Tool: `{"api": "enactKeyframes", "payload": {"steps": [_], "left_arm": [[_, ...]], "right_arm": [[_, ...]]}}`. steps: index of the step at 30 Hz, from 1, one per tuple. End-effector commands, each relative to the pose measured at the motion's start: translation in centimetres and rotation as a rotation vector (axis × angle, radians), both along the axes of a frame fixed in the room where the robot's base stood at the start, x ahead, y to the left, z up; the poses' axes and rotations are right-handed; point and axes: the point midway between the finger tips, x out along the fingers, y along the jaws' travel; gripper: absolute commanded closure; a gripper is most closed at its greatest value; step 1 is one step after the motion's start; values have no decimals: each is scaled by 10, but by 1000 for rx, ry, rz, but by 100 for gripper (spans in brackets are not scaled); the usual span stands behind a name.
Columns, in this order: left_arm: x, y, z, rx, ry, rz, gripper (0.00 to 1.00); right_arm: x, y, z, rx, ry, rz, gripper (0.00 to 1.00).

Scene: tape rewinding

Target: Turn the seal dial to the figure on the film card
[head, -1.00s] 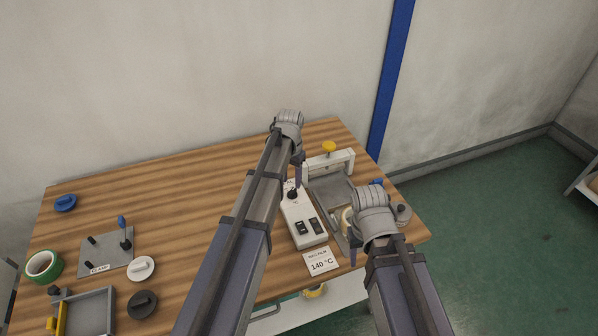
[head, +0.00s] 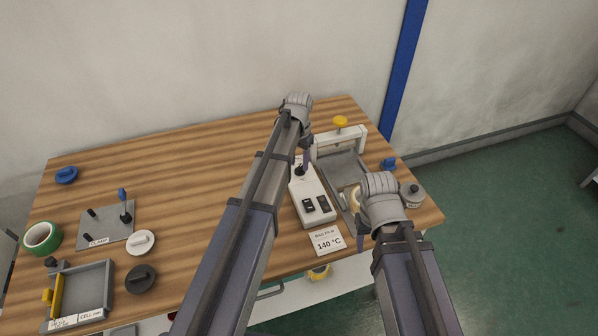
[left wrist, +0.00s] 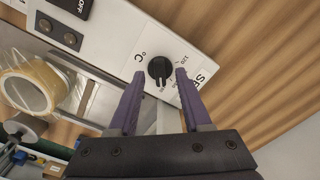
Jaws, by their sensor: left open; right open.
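The seal dial (left wrist: 160,69) is a black knob on the white control box; the left wrist view shows it between the fingertips of my left gripper (left wrist: 160,77). The fingers are open on either side, with gaps to the knob. In the head view the dial (head: 300,170) sits at the far end of the white box (head: 318,211), by my left gripper (head: 305,160). The film card (head: 327,242) at the table's front edge reads 140 °C. The dial's exact setting is too small to read.
The sealer frame (head: 343,143) with a yellow knob stands right of the box. A tape roll (left wrist: 32,90) lies beside it. A grey tray (head: 82,292), clamp plate (head: 106,225) and green tape (head: 41,238) are at the left. The table's middle is clear.

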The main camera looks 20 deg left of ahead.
Motion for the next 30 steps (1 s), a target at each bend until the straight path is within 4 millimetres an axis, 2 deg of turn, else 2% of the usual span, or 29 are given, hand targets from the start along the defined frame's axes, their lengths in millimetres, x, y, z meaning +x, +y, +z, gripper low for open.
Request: {"api": "enactKeyframes", "payload": {"steps": [1, 3, 14, 27, 30], "left_arm": [[0, 0, -12, 0, 0, 0, 51], [0, 0, -17, 0, 0, 0, 51], [0, 0, -19, 0, 0, 0, 51], [0, 0, -19, 0, 0, 0, 98], [0, 0, -19, 0, 0, 0, 100]], "right_arm": [[0, 0, -12, 0, 0, 0, 50], [0, 0, -17, 0, 0, 0, 50], [0, 0, -19, 0, 0, 0, 50], [0, 0, -19, 0, 0, 0, 50], [0, 0, -19, 0, 0, 0, 50]]}}
